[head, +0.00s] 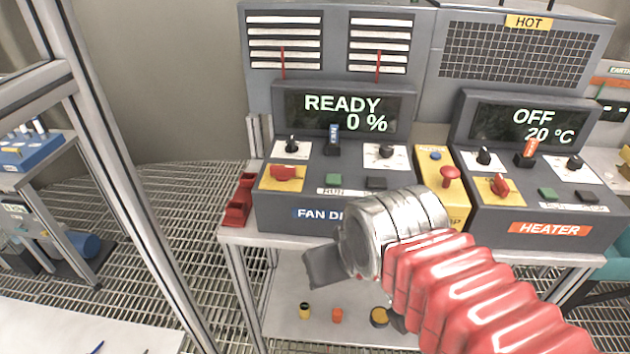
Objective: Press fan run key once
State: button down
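The fan drive unit (312,196) is a dark grey console with a blue FAN label, partly cut off by my arm. Its display (345,113) reads READY and 0 %. The green run key (333,180) sits on its sloped panel above a RUN label. A dark key (376,183) is to its right. My gripper (324,267) is in front of and below the console's front face, at the shelf edge, apart from the run key. A dark finger shows left of the silver wrist; the rest is hidden, so its opening is unclear.
A heater console (540,200) reading OFF and 20 °C stands to the right. A yellow box with a red mushroom button (450,176) stands between the consoles. A red holder (240,200) is at left. A metal frame post (120,170) rises at left.

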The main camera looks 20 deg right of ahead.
aim_at(332, 179)
jog(key=u, duration=3.7)
jog(key=k, duration=1.2)
jog(key=z, duration=0.15)
